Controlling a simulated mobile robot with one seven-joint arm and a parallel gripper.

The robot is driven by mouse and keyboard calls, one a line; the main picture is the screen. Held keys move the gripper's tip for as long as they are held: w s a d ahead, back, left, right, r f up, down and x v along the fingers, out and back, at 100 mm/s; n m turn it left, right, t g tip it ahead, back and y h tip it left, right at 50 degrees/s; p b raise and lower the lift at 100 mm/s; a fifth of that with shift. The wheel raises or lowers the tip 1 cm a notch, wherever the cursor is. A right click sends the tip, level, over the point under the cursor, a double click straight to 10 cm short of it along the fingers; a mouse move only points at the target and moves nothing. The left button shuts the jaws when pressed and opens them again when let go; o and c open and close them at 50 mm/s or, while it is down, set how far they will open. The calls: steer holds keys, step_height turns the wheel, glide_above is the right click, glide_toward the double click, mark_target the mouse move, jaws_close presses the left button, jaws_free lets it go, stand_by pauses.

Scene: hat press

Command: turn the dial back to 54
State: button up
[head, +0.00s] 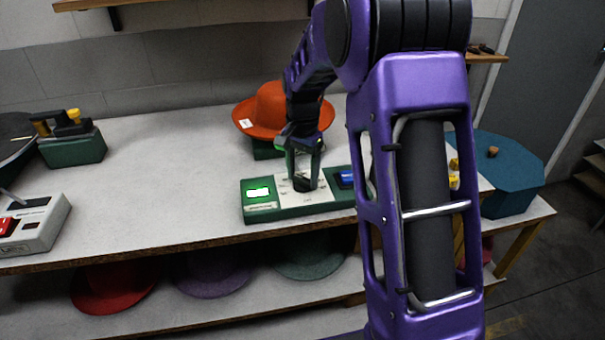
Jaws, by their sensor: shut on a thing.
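The dial (305,182) is a dark knob on the pale panel of a green control box (290,212) near the table's front edge. My gripper (305,175) points down at the panel and is shut on the dial. The fingers hide part of the dial and its scale, and I cannot read where it points. A lit green display (258,192) sits at the box's left end; its digits are too small to read. A blue button (346,178) is to the right of the dial.
An orange hat (275,110) stands behind the box on a green base. A grey box with a red button (30,222) is at the left, and a green block (75,148) behind it. Several hats lie on the shelf below. The table between is clear. My purple arm blocks the right.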

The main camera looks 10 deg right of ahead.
steer(key=shift+c, duration=0.4)
steer(key=shift+r+n, duration=0.1)
steer(key=shift+n, duration=0.3)
steer(key=shift+n+p, duration=0.3)
steer(key=shift+p, duration=0.05)
steer(key=n+p, duration=0.1)
steer(key=n, duration=0.3)
steer(key=n+p, duration=0.1)
steer(key=n, duration=0.2)
steer(key=shift+n, duration=0.4)
steer(key=shift+d+n+p, duration=0.1)
steer(key=shift+n+p, duration=0.55)
steer(key=shift+n, duration=0.85)
steer(key=o, duration=1.4)
steer(key=shift+c, duration=0.2)
